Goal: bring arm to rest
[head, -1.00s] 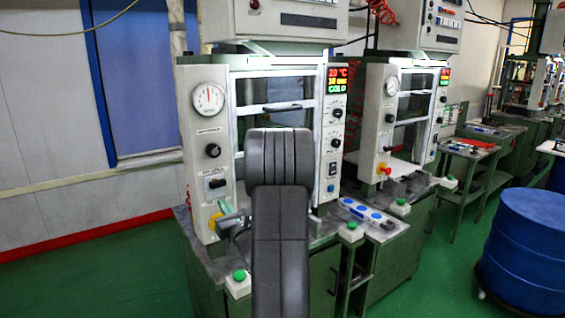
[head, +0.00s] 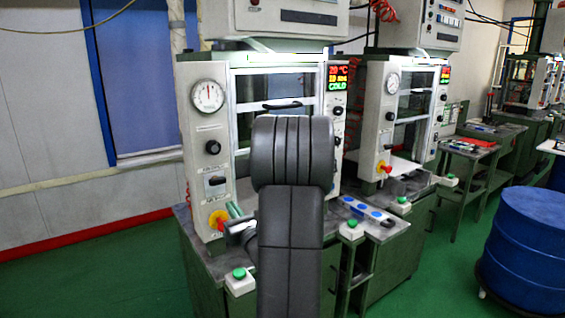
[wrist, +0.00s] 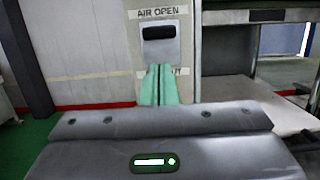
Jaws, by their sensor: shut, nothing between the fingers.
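My arm's dark padded link stands upright in the middle of the head view, in front of the left press (head: 209,125). My gripper (head: 233,209) shows beside it at the left, partly hidden by the link, near the press's yellow-and-red knob (head: 217,221). In the wrist view my gripper's two pale green fingers (wrist: 160,84) are together with nothing between them. They point at the press's front panel, below a dark switch (wrist: 159,32) labelled AIR OPEN. I cannot tell whether they touch the panel.
A green-buttoned box (head: 239,281) sits on the left press's bench front. A second press (head: 388,118) stands to the right, with a blue-buttoned strip (head: 367,211) between the benches. A blue drum (head: 528,245) stands at the far right. Green floor is open at the left.

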